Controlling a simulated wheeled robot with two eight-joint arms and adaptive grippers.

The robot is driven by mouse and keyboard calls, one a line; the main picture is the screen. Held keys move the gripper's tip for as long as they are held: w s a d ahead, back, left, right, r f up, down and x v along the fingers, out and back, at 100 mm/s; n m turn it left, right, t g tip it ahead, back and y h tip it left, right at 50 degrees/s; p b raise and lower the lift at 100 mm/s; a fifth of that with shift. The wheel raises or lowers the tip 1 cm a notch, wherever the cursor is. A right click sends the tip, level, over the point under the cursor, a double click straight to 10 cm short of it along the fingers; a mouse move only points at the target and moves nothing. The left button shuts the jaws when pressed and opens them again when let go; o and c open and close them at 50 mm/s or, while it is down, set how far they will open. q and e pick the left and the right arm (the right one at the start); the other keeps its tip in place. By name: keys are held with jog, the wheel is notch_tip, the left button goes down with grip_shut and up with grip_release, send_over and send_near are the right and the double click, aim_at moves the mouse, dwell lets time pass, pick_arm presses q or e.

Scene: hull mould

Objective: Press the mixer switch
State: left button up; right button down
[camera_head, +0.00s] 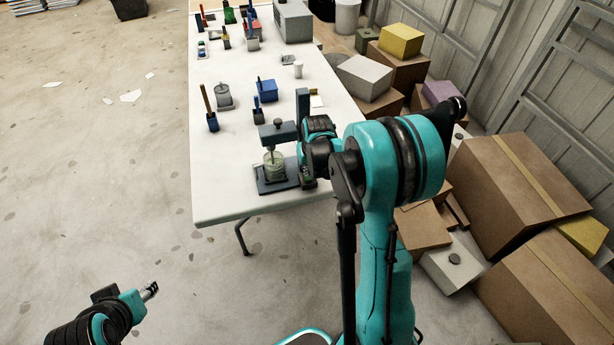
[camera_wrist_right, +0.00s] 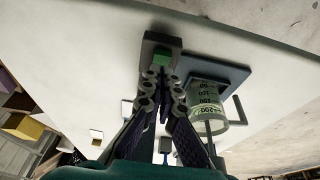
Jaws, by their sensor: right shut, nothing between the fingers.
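The mixer (camera_head: 276,131) stands near the close right corner of the white table, with a dark base and a glass beaker (camera_head: 274,165) under its head. The beaker, with printed marks, also shows in the right wrist view (camera_wrist_right: 210,100). A green switch (camera_wrist_right: 160,56) sits on a dark block of the mixer, beside the beaker. My right gripper (camera_wrist_right: 162,74) is shut and empty, its tips right at the green switch; I cannot tell whether they touch. In the head view my right gripper (camera_head: 308,182) is beside the mixer base. My left gripper (camera_head: 150,290) is low over the floor, away from the table.
The white table (camera_head: 220,190) also holds a grey container (camera_head: 223,96), a blue box (camera_head: 267,90), a white cup (camera_head: 298,70) and holders with tools. Cardboard boxes (camera_head: 520,190) crowd the floor at right. The floor at left is mostly clear.

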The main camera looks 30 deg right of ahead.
jog(key=shift+f+b, duration=0.9)
jog(key=shift+f, duration=0.2)
dwell(0.8)
jog(key=shift+r, duration=0.1)
jog(key=s+p+v, duration=0.2)
jog(key=p+v, duration=0.5)
jog(key=v, duration=0.3)
jog(key=shift+a+f, duration=0.25)
jog(key=shift+f, duration=0.05)
dwell(0.5)
jog(key=s+a+r+n+t, duration=0.1)
jog(key=s+a+r+t, duration=0.1)
jog(key=s+a+r, duration=0.3)
jog(key=s+a+r+n+t, duration=0.1)
jog(key=s+a+r+t, duration=0.1)
jog(key=s+a+r, duration=0.4)
jog(key=s+a, duration=0.4)
jog(key=s, duration=0.1)
jog(key=shift+s+a+n+y, duration=0.15)
jog(key=shift+a+n+y, duration=0.1)
jog(key=shift+n+y, duration=0.15)
